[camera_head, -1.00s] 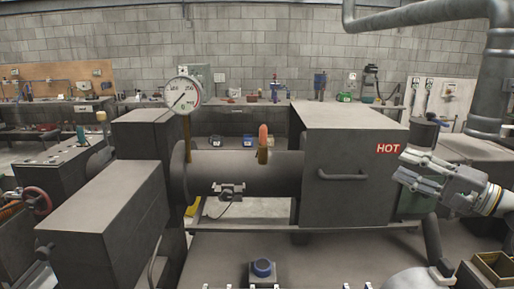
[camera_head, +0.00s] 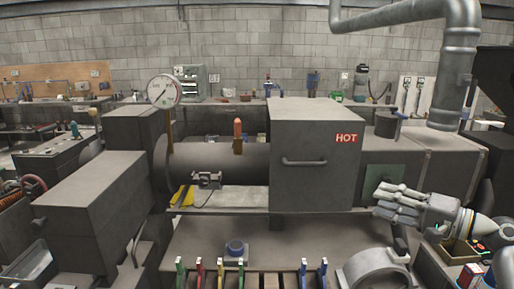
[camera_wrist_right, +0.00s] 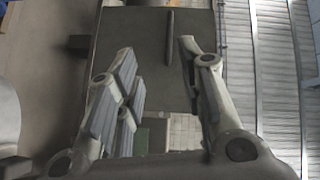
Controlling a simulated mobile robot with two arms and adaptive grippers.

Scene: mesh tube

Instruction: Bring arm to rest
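My right gripper (camera_head: 385,204) is raised at the right of the head view, in front of the machine and right of the box marked HOT (camera_head: 316,162). In the right wrist view its fingers (camera_wrist_right: 160,85) are spread apart with nothing between them, and the dark face of a box-like part lies beyond them. The gripper looks clear of the machine, though the exact gap cannot be told. My left gripper is not in view.
A round gauge (camera_head: 163,91) stands on the machine's left side. A grey ring-shaped part (camera_head: 378,272) is below my right gripper. A large pipe (camera_head: 452,80) hangs at upper right.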

